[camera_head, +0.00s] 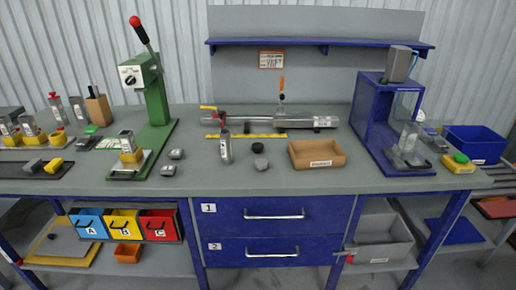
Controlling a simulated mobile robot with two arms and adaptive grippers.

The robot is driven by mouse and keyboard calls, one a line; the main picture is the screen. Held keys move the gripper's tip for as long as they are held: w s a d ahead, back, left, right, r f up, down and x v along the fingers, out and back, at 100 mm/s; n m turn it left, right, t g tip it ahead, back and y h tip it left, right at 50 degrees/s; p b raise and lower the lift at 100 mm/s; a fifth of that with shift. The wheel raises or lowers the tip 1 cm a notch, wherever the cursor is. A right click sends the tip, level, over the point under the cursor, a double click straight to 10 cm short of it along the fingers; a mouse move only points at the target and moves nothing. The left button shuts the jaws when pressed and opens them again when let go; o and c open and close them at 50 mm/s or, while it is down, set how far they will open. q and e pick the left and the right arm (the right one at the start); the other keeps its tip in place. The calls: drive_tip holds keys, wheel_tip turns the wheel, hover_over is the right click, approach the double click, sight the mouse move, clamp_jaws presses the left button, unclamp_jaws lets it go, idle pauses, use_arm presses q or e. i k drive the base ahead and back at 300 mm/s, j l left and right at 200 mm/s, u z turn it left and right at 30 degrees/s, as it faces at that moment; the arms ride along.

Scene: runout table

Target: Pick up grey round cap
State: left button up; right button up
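A small grey round cap (261,164) lies on the grey workbench top (205,180), near the middle. A black round cap (258,147) lies just behind it, and a second grey piece is not clearly separable there. A grey cylindrical part (225,147) with a label stands upright to the left of the grey cap. An open brown cardboard tray (318,163) sits to its right. Neither of my grippers shows in the head view.
A green lever press (158,95) stands at the left, with small grey parts (168,170) beside it. A blue frame station (366,112) stands at the right. A long grey rail fixture (265,122) lies behind the caps. The bench front before the grey cap is clear.

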sight(261, 164)
drive_tip(key=i+l+u, duration=0.1)
drive_tip(key=l, duration=0.35)
drive_tip(key=i+l+u, duration=0.1)
drive_tip(key=l, duration=0.3)
drive_tip(key=i+l, duration=0.2)
drive_tip(key=l, duration=0.25)
drive_tip(key=i+l+u, duration=0.15)
drive_tip(key=l, duration=0.3)
